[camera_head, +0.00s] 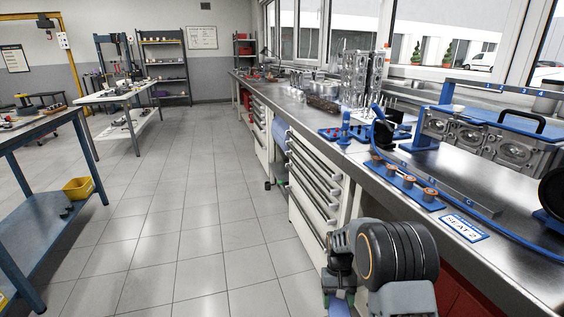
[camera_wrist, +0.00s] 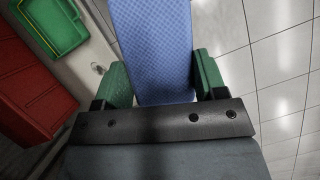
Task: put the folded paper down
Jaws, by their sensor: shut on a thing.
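The folded paper (camera_wrist: 152,40) is a blue, finely patterned strip. It fills the top middle of the wrist view, between the two green fingers of my gripper (camera_wrist: 160,80). My gripper is shut on it and holds it over the floor, with the tiled floor in view beside it. In the head view a small blue piece (camera_head: 339,305), probably the same paper, shows at the bottom edge below my arm. The far end of the paper runs out of the wrist view.
A steel workbench (camera_head: 478,208) with white drawers (camera_head: 312,190) runs along the right. It carries a blue holder strip (camera_head: 407,186), an engine block (camera_head: 480,140) and a SEAT 2 label (camera_head: 463,228). A green tray (camera_wrist: 50,25) and red cabinet (camera_wrist: 32,85) lie left. The tiled aisle is clear.

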